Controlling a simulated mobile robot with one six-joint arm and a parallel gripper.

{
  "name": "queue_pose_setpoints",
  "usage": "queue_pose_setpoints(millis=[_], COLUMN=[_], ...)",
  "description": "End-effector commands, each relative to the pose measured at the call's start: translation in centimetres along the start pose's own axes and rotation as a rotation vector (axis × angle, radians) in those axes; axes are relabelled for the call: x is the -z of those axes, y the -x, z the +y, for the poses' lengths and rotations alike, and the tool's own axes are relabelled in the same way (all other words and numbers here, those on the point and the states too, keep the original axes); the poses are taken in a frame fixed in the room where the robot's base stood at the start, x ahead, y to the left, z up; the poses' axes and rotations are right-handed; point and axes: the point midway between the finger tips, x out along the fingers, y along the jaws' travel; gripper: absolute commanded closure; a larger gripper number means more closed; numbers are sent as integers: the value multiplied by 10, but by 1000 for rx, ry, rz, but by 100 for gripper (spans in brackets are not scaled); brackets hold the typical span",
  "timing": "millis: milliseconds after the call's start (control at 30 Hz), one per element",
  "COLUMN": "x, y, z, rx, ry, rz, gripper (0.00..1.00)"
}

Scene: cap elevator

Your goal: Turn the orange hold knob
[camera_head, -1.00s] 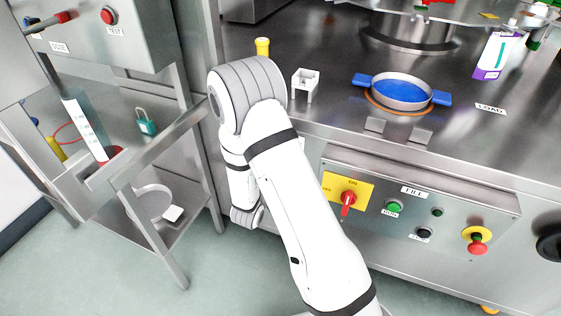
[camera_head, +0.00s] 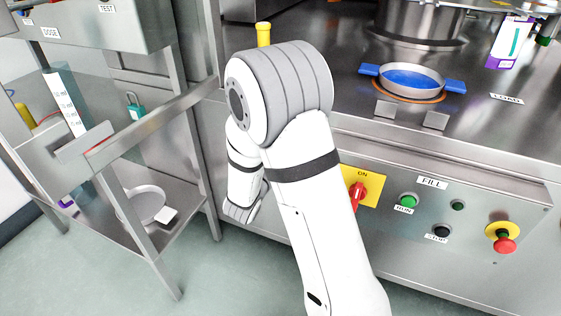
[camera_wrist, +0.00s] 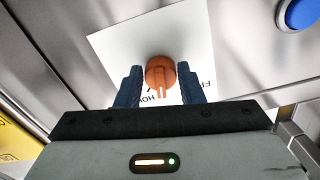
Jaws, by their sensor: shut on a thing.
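The orange hold knob (camera_wrist: 161,76) shows in the wrist view, on a white label plate (camera_wrist: 118,52) with partly hidden dark lettering. A ridge on the knob points down in the picture, towards my gripper. My gripper (camera_wrist: 161,85) has one dark blue finger on each side of the knob and is shut on it. In the head view my white arm bends down beside the machine's left end, and both my gripper and the orange knob are out of sight there.
A blue button (camera_wrist: 298,12) lies at the upper right in the wrist view. In the head view, a panel with a red switch (camera_head: 357,192), a green button (camera_head: 408,200) and a red stop button (camera_head: 504,245) is right of my arm. A steel stand (camera_head: 150,140) is at the left.

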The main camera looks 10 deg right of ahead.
Motion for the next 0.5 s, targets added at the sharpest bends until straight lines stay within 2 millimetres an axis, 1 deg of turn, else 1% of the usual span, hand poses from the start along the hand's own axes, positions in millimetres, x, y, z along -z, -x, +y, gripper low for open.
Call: queue_pose_setpoints(millis=[33, 300, 500], x=[-5, -5, -3], y=[0, 0, 0], z=[2, 1, 0], rx=[-3, -4, -5], ry=[-45, -286, -426], rz=[3, 2, 2], gripper=[88, 88, 88])
